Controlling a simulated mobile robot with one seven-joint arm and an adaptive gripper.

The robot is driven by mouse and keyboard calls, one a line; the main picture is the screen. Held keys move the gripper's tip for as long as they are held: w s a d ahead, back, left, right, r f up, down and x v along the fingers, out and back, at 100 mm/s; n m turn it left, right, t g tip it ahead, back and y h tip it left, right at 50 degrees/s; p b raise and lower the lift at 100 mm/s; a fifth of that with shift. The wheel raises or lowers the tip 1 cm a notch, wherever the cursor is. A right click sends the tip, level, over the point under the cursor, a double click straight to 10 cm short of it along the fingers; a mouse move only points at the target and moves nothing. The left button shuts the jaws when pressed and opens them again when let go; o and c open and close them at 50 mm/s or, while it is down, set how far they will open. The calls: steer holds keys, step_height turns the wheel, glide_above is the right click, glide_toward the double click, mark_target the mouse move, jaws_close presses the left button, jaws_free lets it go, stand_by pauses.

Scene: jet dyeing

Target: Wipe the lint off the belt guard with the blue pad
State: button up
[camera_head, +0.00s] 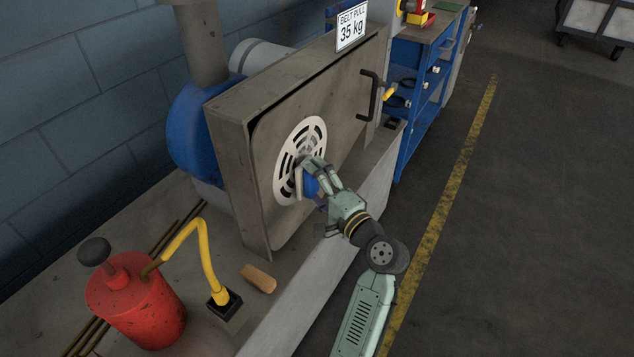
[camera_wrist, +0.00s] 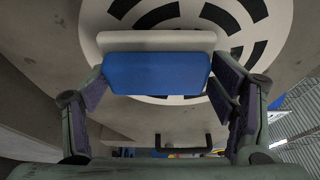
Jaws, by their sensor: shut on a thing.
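The belt guard (camera_head: 245,160) is a worn grey-brown box with a white slotted round vent (camera_head: 282,182) in its front face. My gripper (camera_head: 313,177) is in front of the vent's lower right part. In the wrist view my gripper (camera_wrist: 158,84) has its two fingers at either side of the blue pad (camera_wrist: 157,74) and is shut on it. The pad has a pale layer on the side toward the guard. It also shows in the head view (camera_head: 309,187). I cannot tell whether it touches the vent. No lint stands out clearly; my gripper and pad hide part of the vent.
A black handle (camera_head: 373,97) sticks out at the guard's right. A red oil can (camera_head: 137,306), a yellow bent pipe (camera_head: 187,238) and a brown cylinder (camera_head: 259,278) are on the bench, front left. A blue cart (camera_head: 416,115) stands behind.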

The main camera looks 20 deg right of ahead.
mark_target(320, 134)
steer(key=shift+w+a, duration=0.4)
steer(key=shift+w, duration=0.05)
steer(key=shift+d, duration=0.1)
